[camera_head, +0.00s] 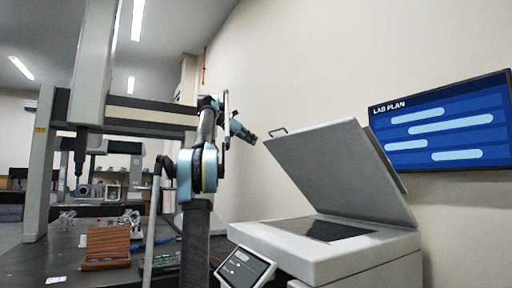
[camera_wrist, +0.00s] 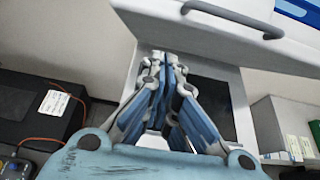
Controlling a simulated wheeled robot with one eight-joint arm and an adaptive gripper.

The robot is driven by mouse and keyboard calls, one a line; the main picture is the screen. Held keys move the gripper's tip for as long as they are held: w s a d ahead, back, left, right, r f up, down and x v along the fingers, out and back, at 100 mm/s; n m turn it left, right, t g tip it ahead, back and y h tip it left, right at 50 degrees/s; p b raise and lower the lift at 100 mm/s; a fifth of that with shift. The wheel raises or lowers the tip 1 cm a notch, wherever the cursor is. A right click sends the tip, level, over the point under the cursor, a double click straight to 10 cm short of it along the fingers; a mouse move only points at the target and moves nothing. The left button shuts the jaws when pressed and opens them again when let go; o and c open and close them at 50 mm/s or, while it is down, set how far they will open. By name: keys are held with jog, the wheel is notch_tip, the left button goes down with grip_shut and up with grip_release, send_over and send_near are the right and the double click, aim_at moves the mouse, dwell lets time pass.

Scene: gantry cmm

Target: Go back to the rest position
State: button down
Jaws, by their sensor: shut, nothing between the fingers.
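My gripper (camera_head: 249,137) is at the end of my raised arm, just left of the open lid (camera_head: 335,165) of a grey-white scanner-like machine (camera_head: 330,245) in the head view. In the wrist view my gripper (camera_wrist: 165,60) has its fingers together and holds nothing. The lid's front edge with a dark handle (camera_wrist: 232,18) lies beyond the fingertips there. The machine's dark glass (camera_wrist: 210,105) lies behind and below the fingers, partly hidden by them.
A gantry measuring machine (camera_head: 125,115) stands at the left on a dark table (camera_head: 50,258). A wooden box (camera_head: 106,245) sits on that table. A small control screen (camera_head: 243,268) is at the machine's front left. A wall display (camera_head: 445,122) hangs at the right.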

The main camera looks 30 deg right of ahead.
jog(key=shift+r+v, duration=0.15)
jog(key=shift+v, duration=1.15)
jog(key=shift+r+v, duration=0.15)
jog(key=shift+v, duration=1.2)
jog(key=shift+d, duration=0.15)
jog(key=s+a+f+m+t+y, duration=0.1)
jog(key=s+a+f+m+y, duration=0.2)
jog(key=a+f, duration=0.55)
jog(key=s+a+f+m+y, duration=0.1)
jog(key=s+a+f+m, duration=0.3)
jog(key=f, duration=0.8)
jog(key=s+a+f+m+t+y, duration=0.15)
jog(key=s+a+f, duration=0.25)
jog(key=a+f, duration=0.5)
jog(key=s+a+f+m+y, duration=0.2)
jog(key=s+a+f, duration=0.4)
jog(key=f, duration=0.8)
jog(key=s+a+f+m+y, duration=0.3)
jog(key=s+a+f, duration=0.3)
jog(key=f, duration=0.9)
jog(key=s+a+f+m+y, duration=0.2)
jog(key=s+a+f+m, duration=0.2)
jog(key=s+f, duration=0.7)
notch_tip(320, 180, down, 4)
jog(key=a, duration=0.2)
jog(key=shift+s+a, duration=0.35)
jog(key=shift+a, duration=0.05)
jog(key=shift+w+f+y, duration=0.1)
jog(key=shift+f+y, duration=0.05)
jog(key=shift+y, duration=0.1)
